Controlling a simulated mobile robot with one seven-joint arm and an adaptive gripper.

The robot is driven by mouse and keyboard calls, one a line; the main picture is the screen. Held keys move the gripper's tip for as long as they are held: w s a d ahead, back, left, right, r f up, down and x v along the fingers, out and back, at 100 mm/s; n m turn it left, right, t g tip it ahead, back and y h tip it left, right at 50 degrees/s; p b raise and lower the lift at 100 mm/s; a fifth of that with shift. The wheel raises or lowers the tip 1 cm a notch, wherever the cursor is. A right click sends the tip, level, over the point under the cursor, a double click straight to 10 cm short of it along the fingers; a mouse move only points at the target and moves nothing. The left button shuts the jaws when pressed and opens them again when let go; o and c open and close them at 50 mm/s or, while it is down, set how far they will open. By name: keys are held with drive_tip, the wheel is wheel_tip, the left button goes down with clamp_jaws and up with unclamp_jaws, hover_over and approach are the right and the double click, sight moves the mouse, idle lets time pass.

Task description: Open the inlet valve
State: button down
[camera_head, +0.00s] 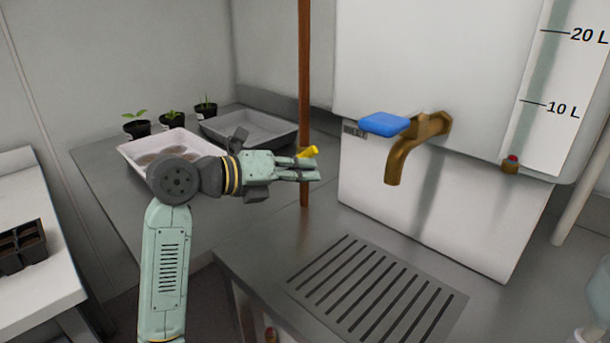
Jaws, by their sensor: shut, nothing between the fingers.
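A small yellow handle (308,152) shows in front of a vertical copper-brown pipe (304,70), left of the white tank. My gripper (317,170) is shut and empty, its fingers pointing right and crossing in front of the pipe just below the yellow handle. I cannot tell whether the fingers touch the handle; the valve body behind them is hidden. A brass tap (405,155) with a flat blue handle (384,124) sticks out of the tank, right of my gripper. The small label beside it is too small to read, and no label shows at the yellow handle.
The white tank (440,210) has a level scale (550,100) and a red-tipped fitting (511,163). A slotted drain grate (375,295) lies below the tap. A white tray (130,155), a grey tray (250,128) and potted seedlings (172,121) stand behind my arm.

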sight(308, 153)
drive_tip(key=r+n+h, duration=0.1)
drive_tip(key=n, duration=0.1)
drive_tip(key=w+a+r+n+h+p, duration=0.1)
drive_tip(key=r+n, duration=0.1)
drive_tip(key=n, duration=0.1)
drive_tip(key=shift+w+a, duration=0.15)
drive_tip(key=shift+f, duration=0.1)
